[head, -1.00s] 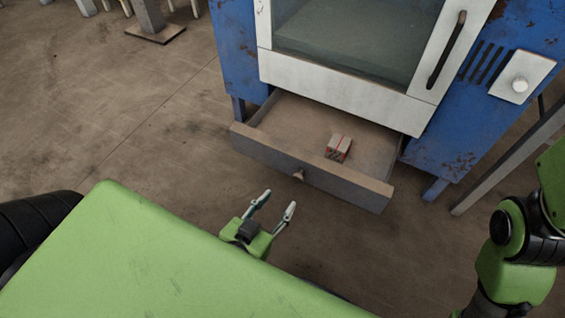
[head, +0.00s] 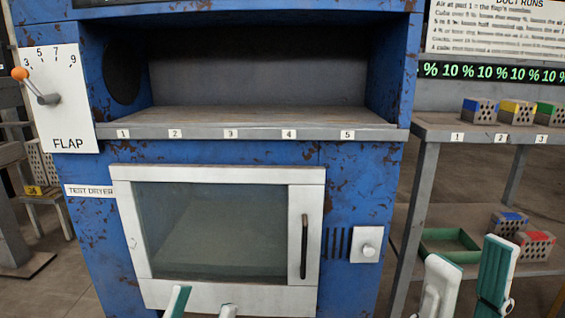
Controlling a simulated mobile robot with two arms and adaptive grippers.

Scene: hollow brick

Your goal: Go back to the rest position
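My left gripper (head: 203,304) shows only its fingertips at the bottom edge, in front of the dryer door's lower frame. They stand apart with nothing visible between them; the rest is cut off. My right gripper (head: 468,268) is at the bottom right, its fingers pointing up and spread apart. Nothing shows between them. It is in front of the shelf rack on the right. The blue test dryer (head: 345,180) fills the middle, with its glass door (head: 220,230) shut. The lower drawer is out of view.
The dryer's open bay has an empty ledge (head: 250,118) numbered 1 to 5. A flap dial (head: 60,100) is at left. The rack's top shelf (head: 430,127) holds three coloured bricks. Its lower shelf holds a green tray (head: 447,254), a blue brick (head: 508,222) and a red brick (head: 535,245).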

